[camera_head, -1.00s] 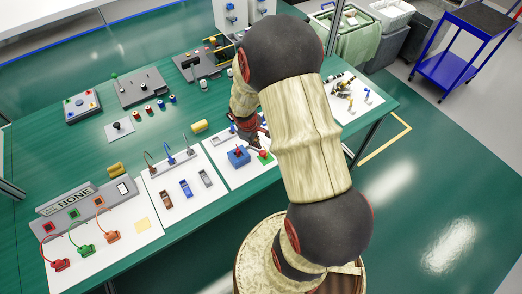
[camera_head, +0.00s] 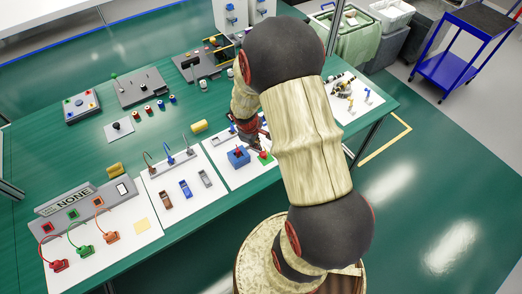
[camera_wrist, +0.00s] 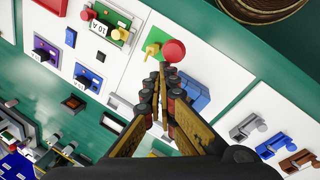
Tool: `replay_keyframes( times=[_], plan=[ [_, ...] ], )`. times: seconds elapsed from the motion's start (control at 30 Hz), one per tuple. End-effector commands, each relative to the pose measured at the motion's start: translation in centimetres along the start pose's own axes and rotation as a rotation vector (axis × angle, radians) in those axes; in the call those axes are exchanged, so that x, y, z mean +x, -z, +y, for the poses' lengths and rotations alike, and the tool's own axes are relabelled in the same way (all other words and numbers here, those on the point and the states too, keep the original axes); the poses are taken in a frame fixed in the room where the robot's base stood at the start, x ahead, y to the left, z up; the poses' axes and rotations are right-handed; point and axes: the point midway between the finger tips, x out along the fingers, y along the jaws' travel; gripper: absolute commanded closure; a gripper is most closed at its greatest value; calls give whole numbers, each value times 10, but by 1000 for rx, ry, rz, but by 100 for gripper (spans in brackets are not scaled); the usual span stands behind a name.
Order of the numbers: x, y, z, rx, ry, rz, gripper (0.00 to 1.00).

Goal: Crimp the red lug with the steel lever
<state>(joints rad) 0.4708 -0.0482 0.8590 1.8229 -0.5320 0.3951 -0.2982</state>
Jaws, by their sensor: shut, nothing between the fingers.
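My gripper (camera_wrist: 158,78) is shut and empty over a white board (camera_wrist: 128,82). In the wrist view its tips are just below a red ball knob (camera_wrist: 174,51) and a small brass part (camera_wrist: 152,49); contact cannot be told. A blue block (camera_wrist: 196,95) is beside the fingers. In the head view the blue block (camera_head: 238,158) has a red top, and a green-based red piece (camera_head: 265,155) is to its right. A row of small coloured cylinders, including a red one (camera_head: 137,115), lies farther back. I cannot tell which piece is the red lug or which is the steel lever.
Grey, blue and brown clips (camera_head: 186,187) lie on the board to the left. Lever fixtures on grey plates (camera_head: 140,92) stand farther back. A board with red, green and orange plugs (camera_head: 84,251) is at the left front. My arm hides part of the bench.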

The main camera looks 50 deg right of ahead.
Motion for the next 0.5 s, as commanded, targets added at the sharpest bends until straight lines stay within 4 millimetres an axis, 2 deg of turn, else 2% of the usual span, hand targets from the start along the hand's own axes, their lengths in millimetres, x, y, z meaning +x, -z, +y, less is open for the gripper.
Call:
replay_keyframes(
  times=[0.5],
  plan=[
    [5,-3,-3,0,1,-1,100]
  ],
)
